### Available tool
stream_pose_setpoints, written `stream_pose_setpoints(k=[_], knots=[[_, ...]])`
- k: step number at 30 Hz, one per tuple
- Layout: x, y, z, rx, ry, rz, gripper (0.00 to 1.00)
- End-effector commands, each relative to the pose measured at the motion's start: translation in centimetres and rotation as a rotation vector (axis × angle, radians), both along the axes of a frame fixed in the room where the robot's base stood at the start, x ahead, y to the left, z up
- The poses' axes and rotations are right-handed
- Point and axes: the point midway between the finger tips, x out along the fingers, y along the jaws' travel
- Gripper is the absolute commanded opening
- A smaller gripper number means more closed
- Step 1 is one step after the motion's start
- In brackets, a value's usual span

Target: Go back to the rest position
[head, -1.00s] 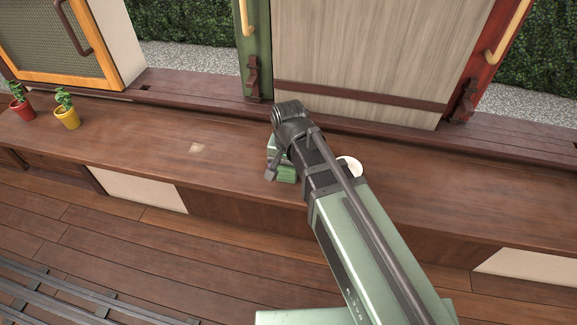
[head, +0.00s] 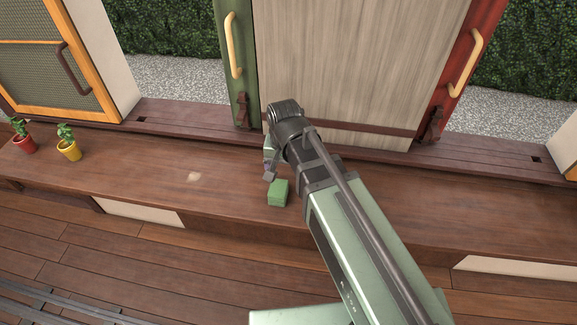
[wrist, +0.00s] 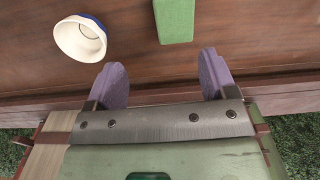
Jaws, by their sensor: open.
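My gripper (wrist: 162,62) shows in the wrist view as two purple fingers, wide apart with nothing between them. A green block (wrist: 175,20) lies on the wooden ledge beyond the fingertips and apart from them. It also shows in the head view (head: 278,193), just below the end of my arm. A white cup with a blue outside (wrist: 80,38) stands to the left of the block in the wrist view. My arm hides this cup in the head view. My gripper is mostly hidden there behind my wrist.
A red pot (head: 25,143) and a yellow pot (head: 69,150) with small plants stand at the ledge's left end. A pale wooden panel (head: 350,60) between green and red posts rises behind my arm.

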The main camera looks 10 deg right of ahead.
Motion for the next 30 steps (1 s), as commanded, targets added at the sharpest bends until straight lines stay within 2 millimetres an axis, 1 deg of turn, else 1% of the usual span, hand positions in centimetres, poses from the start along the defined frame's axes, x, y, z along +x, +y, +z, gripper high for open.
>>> stream_pose_setpoints(k=[1,2,3,6,7,9,30], knots=[[-1.4,-3.2,-0.1,-0.001,0.0,0.027,0.78],[-2.1,-5.2,-0.1,-0.001,0.001,0.058,0.78],[-3.2,-7.7,-0.1,-0.001,0.001,0.1,0.78],[-5.2,-11.8,-0.1,-0.001,0.003,0.187,0.78],[-5.4,-12.4,-0.1,-0.001,0.003,0.204,0.78],[-5.5,-12.9,-0.1,-0.001,0.003,0.223,0.78],[-5.3,-12.7,-0.1,-0.001,0.003,0.224,0.78]])
